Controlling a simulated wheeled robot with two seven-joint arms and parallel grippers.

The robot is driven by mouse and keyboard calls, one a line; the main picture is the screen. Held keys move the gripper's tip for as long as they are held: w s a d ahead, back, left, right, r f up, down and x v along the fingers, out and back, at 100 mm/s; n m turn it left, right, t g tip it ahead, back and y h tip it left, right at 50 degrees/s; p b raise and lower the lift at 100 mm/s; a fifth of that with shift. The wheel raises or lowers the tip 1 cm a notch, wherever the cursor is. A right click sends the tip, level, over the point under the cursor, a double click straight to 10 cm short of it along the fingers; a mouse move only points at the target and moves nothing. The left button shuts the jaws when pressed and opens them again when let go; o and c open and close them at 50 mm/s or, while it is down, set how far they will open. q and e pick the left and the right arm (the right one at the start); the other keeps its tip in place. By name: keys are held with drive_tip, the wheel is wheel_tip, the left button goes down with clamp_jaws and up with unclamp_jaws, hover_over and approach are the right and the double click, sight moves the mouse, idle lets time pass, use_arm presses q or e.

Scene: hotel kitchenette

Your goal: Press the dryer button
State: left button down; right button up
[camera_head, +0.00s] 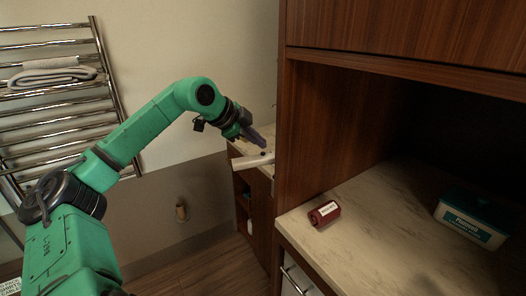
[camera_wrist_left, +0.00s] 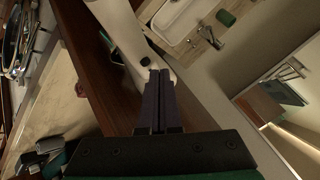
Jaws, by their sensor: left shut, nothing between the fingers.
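The dryer (camera_head: 245,162) is a white, elongated body in front of the far counter, just left of the wooden cabinet side. It also shows in the left wrist view (camera_wrist_left: 117,22), running down behind my fingertips. A small dark round spot, which looks like its button (camera_wrist_left: 145,61), sits on it just left of the fingertips. My left gripper (camera_head: 261,143) is shut and empty, its fingers pointing down at the dryer. In the left wrist view the closed fingertips (camera_wrist_left: 160,72) overlap the dryer's body; I cannot tell whether they touch it. My right gripper is not in view.
A tall wooden cabinet side (camera_head: 305,140) stands close right of the gripper. A dark red can (camera_head: 324,213) and a teal-and-white box (camera_head: 472,219) sit on the near counter (camera_head: 375,250). A chrome towel rack (camera_head: 55,95) is on the left wall.

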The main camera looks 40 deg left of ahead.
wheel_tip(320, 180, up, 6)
drive_tip(key=p, duration=0.5)
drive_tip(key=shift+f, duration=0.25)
